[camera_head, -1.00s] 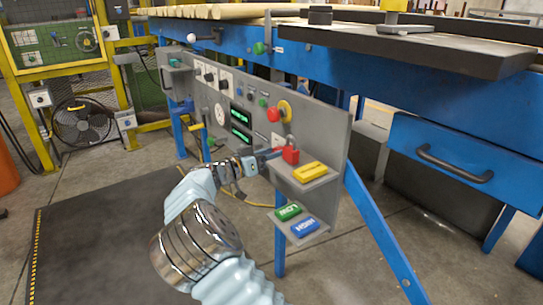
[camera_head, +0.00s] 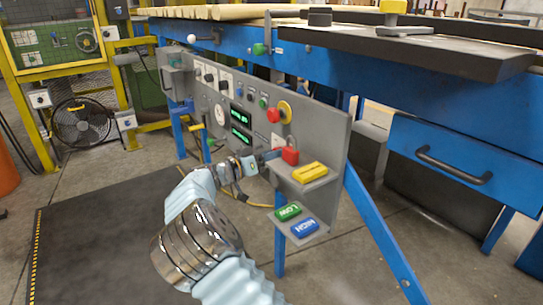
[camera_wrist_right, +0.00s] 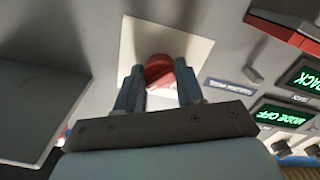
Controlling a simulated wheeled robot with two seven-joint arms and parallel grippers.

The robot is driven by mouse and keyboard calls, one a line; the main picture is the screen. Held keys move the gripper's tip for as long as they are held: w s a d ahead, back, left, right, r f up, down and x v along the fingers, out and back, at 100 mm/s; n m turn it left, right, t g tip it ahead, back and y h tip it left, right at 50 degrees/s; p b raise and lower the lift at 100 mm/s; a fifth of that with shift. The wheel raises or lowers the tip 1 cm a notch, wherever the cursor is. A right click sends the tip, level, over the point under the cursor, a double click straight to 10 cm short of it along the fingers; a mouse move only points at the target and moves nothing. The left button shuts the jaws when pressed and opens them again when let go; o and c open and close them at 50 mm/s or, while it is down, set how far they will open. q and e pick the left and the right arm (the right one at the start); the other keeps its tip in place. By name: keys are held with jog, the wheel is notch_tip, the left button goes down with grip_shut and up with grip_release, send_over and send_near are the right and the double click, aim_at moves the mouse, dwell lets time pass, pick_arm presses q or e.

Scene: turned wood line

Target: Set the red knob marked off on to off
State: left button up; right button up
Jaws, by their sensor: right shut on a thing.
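The red knob (camera_wrist_right: 159,69) sits on a white plate (camera_wrist_right: 190,46) on the grey control panel (camera_head: 330,150). In the right wrist view my right gripper (camera_wrist_right: 160,88) has one finger on each side of the knob and is shut on it. The off and on marks cannot be read. A green display (camera_wrist_right: 287,114) reads "MODE OFF" in the wrist view. My left gripper is not in view.
A small shelf with a yellow block (camera_head: 310,172) projects right of the gripper. A lower shelf holds a green LOW block (camera_head: 288,212) and a blue HIGH block (camera_head: 304,227). A red and yellow button (camera_head: 285,110) sits above.

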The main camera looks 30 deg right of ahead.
jog(key=n+p, duration=1)
jog(key=n, duration=0.6)
jog(key=shift+n, duration=0.4)
dwell(0.3)
jog(key=o, duration=1)
jog(key=shift+o, duration=0.2)
jog(key=shift+a, duration=0.1)
